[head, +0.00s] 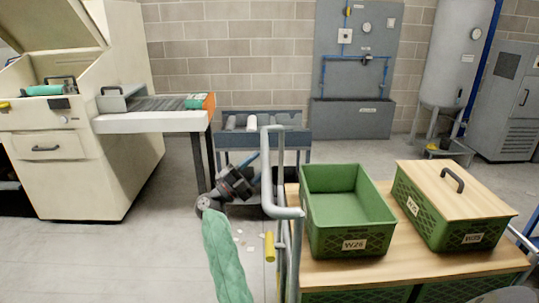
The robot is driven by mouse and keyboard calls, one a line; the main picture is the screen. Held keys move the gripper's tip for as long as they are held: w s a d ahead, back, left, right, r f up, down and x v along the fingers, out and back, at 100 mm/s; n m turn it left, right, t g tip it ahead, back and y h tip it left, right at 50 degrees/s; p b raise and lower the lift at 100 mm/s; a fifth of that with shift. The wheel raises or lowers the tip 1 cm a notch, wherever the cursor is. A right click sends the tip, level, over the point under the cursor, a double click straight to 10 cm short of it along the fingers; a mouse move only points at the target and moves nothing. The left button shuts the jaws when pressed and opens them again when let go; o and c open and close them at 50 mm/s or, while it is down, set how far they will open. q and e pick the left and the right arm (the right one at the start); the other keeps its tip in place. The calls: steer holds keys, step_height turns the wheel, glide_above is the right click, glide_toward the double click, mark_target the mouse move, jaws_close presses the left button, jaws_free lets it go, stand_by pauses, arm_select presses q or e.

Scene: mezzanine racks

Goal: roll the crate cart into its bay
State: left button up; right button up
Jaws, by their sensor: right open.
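The crate cart (345,268) stands at the lower right, with a wooden top and green crates below it. An open green crate (318,238) marked W26 and a wood-lidded green crate (443,181) stand on it. A bent grey tube handle (270,175) rises at its left end, with a yellow grip (269,246) lower down. My right gripper (250,166) is open, just left of the handle; whether it touches the handle I cannot tell. My left gripper is not in view. I cannot make out which place is the bay.
A cream machine (75,170) with an outfeed table (160,123) stands at left. A dark bench (300,140) stands behind the handle. A grey wall panel (357,55), a tank (452,55) and a cabinet (506,110) line the back. White scraps (240,245) lie on the floor.

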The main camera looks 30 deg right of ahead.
mark_target(266, 158)
steer(key=x, duration=0.3)
steer(key=shift+d+r+p, duration=0.15)
steer(key=shift+d+p, duration=0.15)
steer(key=shift+p, duration=0.05)
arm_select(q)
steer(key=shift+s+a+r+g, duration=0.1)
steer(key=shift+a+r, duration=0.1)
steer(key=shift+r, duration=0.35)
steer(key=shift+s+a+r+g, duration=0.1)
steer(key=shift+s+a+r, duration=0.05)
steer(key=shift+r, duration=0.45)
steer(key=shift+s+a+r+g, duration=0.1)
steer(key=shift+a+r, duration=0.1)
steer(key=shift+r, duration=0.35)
arm_select(e)
steer(key=shift+d+r, duration=0.25)
steer(key=shift+d, duration=0.3)
steer(key=shift+c, duration=0.5)
steer(key=shift+s, duration=0.1)
jaws_close()
